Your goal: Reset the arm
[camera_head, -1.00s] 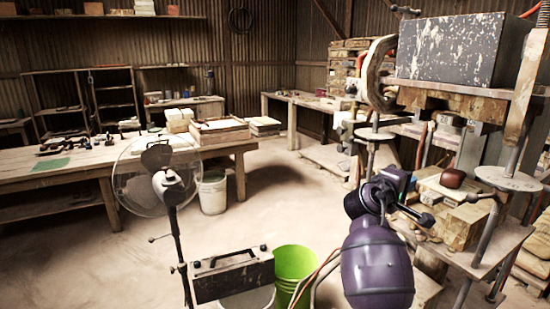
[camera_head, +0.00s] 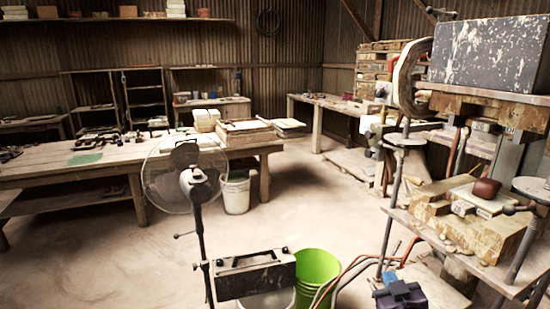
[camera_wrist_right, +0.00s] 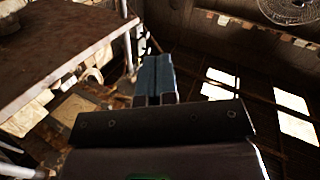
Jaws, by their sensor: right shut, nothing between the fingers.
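My right gripper (camera_head: 400,292) shows at the bottom right of the head view, low beside the press table and away from the things on it. In the right wrist view its fingers (camera_wrist_right: 154,78) are together and hold nothing. The arm behind the gripper is mostly below the frame edge. My left gripper is not in the head view.
The tile press (camera_head: 490,55) and its table (camera_head: 455,262), with a wooden block (camera_head: 465,225) on it, stand close at the right. A fan (camera_head: 182,180), a green bucket (camera_head: 317,275) and hoses (camera_head: 345,280) stand near.

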